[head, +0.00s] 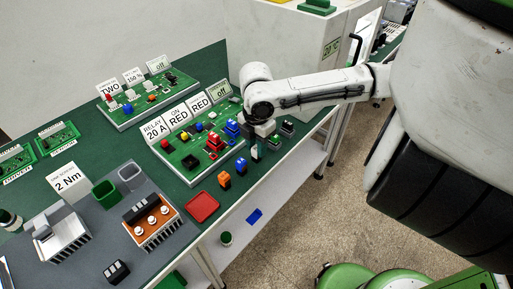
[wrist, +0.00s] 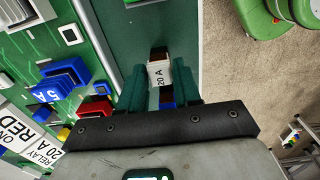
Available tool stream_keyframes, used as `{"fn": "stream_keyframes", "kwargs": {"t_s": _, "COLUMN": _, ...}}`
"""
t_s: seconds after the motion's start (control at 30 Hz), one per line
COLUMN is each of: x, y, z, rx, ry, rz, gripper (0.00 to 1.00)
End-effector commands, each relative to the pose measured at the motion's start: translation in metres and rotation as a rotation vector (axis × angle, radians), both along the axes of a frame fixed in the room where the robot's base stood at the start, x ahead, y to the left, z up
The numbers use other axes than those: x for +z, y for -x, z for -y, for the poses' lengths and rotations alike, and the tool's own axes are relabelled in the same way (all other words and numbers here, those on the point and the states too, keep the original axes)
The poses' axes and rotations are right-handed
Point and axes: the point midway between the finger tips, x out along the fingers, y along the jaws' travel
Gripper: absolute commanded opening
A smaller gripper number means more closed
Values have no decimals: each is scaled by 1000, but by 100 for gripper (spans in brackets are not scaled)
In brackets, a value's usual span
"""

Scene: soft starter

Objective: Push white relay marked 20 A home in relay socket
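The white relay marked 20 A (wrist: 160,74) shows in the wrist view between the two green fingers of my gripper (wrist: 160,82). Both fingers lie against its sides with no clear gap. Beneath the relay, the green table top shows, to the right of the board. In the head view my gripper (head: 256,150) hangs just off the right edge of the component board (head: 172,153), and the relay is mostly hidden there. A black, socket-like block (head: 190,161) sits on the board near the RELAY 20 A sign (head: 154,130); I cannot tell if it is the relay socket.
Red and blue blocks, one marked 5 A (wrist: 62,80), stand on the board close to my gripper. Orange and blue blocks (head: 224,180) and a red tray (head: 202,207) lie nearer the table's front edge. Small dark blocks (head: 288,128) lie to the right.

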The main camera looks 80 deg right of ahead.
Motion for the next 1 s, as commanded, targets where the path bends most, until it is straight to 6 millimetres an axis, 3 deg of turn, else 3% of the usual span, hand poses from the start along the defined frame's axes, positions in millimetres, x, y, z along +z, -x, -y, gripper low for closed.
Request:
{"fn": "stream_keyframes", "kwargs": {"t_s": 0.67, "x": 0, "y": 0, "z": 0, "rx": 0, "ry": 0, "rz": 0, "gripper": 0}}
{"fn": "stream_keyframes", "kwargs": {"t_s": 1.0, "x": 5, "y": 0, "z": 0, "rx": 0, "ry": 0, "rz": 0, "gripper": 0}}
